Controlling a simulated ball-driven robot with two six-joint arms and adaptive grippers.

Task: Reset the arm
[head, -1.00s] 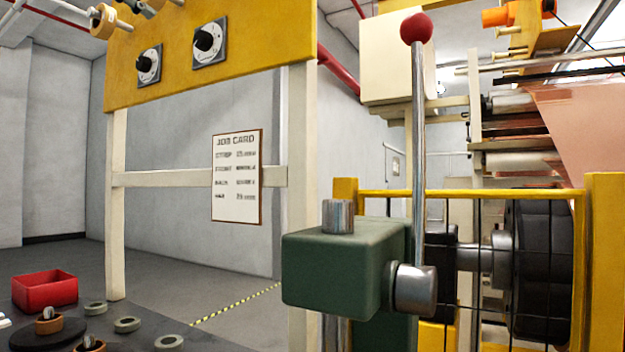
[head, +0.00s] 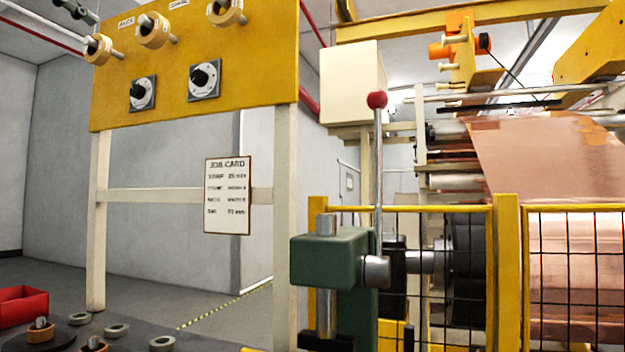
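A lever arm with a red ball knob (head: 377,100) stands upright on a metal rod (head: 379,180). Its rod rises from a round metal hub (head: 375,272) on the side of a green machine head (head: 330,258). A metal cylinder passes vertically through the green head. Neither of my grippers shows in the head view, so I cannot see whether they hold anything.
A yellow mesh guard (head: 508,275) stands before the rollers and copper foil (head: 555,160). A yellow panel (head: 200,60) with dials is at upper left, above a job card (head: 228,196). A red bin (head: 22,305) and several rings (head: 162,343) sit at lower left.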

